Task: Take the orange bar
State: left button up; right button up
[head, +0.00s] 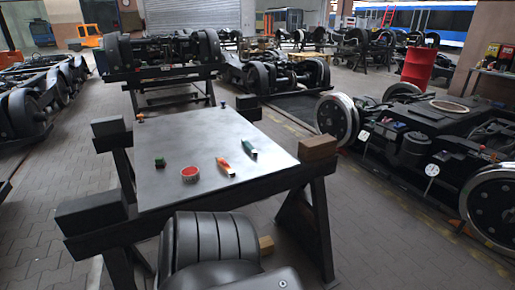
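The orange bar (225,167) lies on the grey sheet-topped trestle table (185,150), right of the middle of its near half. It is short, with a pale part along it, and lies slanted. A dark green bar (249,149) lies just right of and behind it, apart from it. A small green block (160,161) lies further left. Nothing touches the orange bar. Neither of my grippers is in view.
Wooden beam ends stick out at the table corners, a brown one (318,148) at right and a dark one (91,211) at left. Two small things sit at the far edge. Bogies (420,135) stand right and behind. The table's middle is clear.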

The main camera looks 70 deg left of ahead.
aim_at(224, 165)
jog(key=u, duration=0.25)
jog(key=i, duration=1.85)
jog(key=u, duration=1.6)
jog(key=i, duration=1.05)
jog(key=u, duration=1.15)
jog(key=i, duration=0.2)
jog(key=u, duration=0.15)
